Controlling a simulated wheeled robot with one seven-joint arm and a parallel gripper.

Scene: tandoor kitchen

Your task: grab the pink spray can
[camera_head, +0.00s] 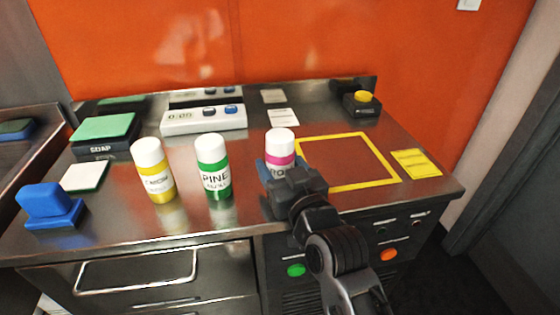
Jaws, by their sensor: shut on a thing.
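The pink spray can (281,155) with a white cap stands upright on the steel counter (240,222), just left of a yellow-outlined square. My gripper (277,172) reaches it from the front and is shut on it. The gripper and wrist hide the can's lower part, so I cannot tell whether its base touches the counter.
A green can (214,170) and a yellow can (153,172) stand to the left. A blue stamp-like block (47,205) is far left. A timer box (204,120), a soap box (105,135) and a yellow button (362,98) stand behind. The yellow-outlined square (345,162) is empty.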

